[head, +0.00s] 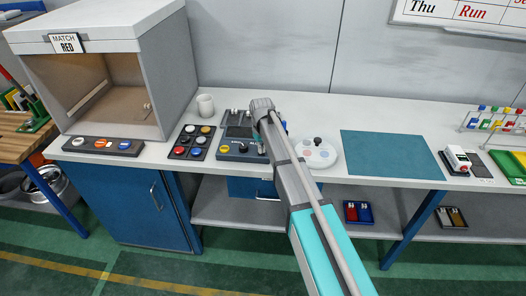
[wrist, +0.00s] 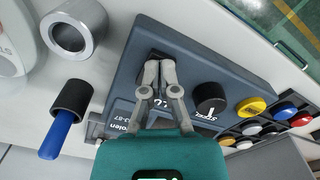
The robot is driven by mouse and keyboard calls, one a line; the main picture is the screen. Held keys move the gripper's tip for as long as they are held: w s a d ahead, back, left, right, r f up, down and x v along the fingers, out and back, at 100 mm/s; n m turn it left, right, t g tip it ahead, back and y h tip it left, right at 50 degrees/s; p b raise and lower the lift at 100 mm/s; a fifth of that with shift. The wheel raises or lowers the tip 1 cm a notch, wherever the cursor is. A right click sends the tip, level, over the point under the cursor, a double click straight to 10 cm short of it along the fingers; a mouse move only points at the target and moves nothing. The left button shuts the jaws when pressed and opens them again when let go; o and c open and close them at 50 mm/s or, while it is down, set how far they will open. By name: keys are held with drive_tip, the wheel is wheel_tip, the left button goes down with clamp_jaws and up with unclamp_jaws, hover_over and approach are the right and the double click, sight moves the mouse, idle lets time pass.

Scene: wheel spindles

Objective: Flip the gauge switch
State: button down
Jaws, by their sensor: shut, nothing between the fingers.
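The grey gauge console (head: 238,157) stands on the bench in the head view, partly hidden by my arm. The wrist view shows its dark grey top (wrist: 128,72) close up. A small black part, which looks like the switch (wrist: 152,53), sits on that top directly at my fingertips and is mostly covered by them. My gripper (wrist: 159,66) is shut and empty, with its fingertips over or against that part; I cannot tell if they touch. A black knob (wrist: 209,97) stands on the console to the right of the fingers. The switch's position is not clear.
A pad of coloured buttons (head: 190,142) is left of the console, with a white mug (head: 205,105) behind. A round white plate (head: 316,153) and a teal mat (head: 390,154) lie to the right. The wrist view shows a grey ring (wrist: 73,33) and a blue-handled black cylinder (wrist: 70,110).

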drive_tip(key=shift+r+p, duration=3.5)
drive_tip(key=shift+p, duration=0.05)
drive_tip(key=s+d+m, duration=0.5)
drive_tip(key=s+d, duration=1.8)
drive_tip(key=s, duration=0.3)
drive_tip(key=shift+d+m, duration=0.2)
drive_tip(key=shift+m, duration=0.1)
